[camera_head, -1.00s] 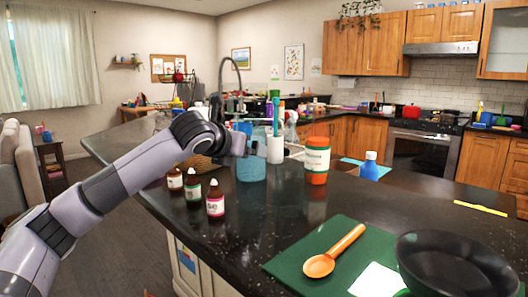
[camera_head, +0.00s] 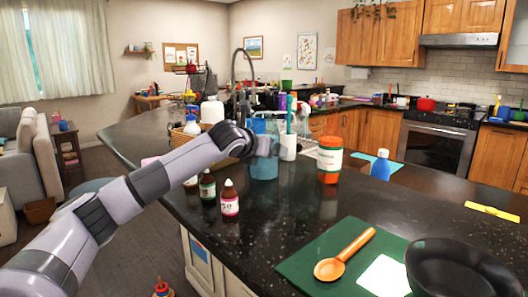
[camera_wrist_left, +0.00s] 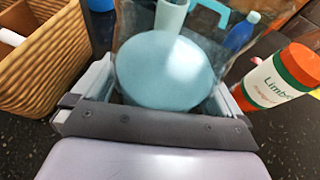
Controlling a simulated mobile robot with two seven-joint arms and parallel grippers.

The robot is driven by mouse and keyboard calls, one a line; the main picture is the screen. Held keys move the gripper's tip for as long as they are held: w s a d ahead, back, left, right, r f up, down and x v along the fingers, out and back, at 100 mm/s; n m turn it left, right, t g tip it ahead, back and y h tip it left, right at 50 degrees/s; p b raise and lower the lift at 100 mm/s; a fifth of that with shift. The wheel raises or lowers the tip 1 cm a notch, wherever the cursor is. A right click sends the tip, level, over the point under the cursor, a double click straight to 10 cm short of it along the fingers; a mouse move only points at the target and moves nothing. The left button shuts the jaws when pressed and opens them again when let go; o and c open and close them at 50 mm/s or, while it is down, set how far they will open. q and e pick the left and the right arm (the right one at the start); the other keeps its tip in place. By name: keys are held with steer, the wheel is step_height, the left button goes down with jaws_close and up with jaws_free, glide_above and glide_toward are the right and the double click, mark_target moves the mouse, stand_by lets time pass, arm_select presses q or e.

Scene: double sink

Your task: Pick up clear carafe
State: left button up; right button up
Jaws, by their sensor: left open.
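The clear carafe (camera_head: 263,166) is a bluish see-through vessel standing on the dark counter, left of the orange-and-white bottle. My left gripper (camera_head: 264,146) is at its upper part and hides some of it in the head view. In the left wrist view, the carafe (camera_wrist_left: 165,72) shows a round light-blue surface between the two open fingers of my left gripper (camera_wrist_left: 160,95). One finger is on each side of it. I cannot tell whether they touch it. My right gripper is not in view.
The orange-and-white bottle (camera_head: 329,160) stands right of the carafe, and a white cylinder (camera_head: 288,147) stands close behind. Several small dropper bottles, such as the pink-labelled one (camera_head: 229,199), stand in front left. A wicker basket (camera_wrist_left: 40,57) is left of the gripper.

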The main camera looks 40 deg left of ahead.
arm_select(q)
steer(key=c, duration=1)
steer(key=shift+r, duration=0.15)
steer(key=c, duration=0.3)
steer(key=shift+c, duration=0.2)
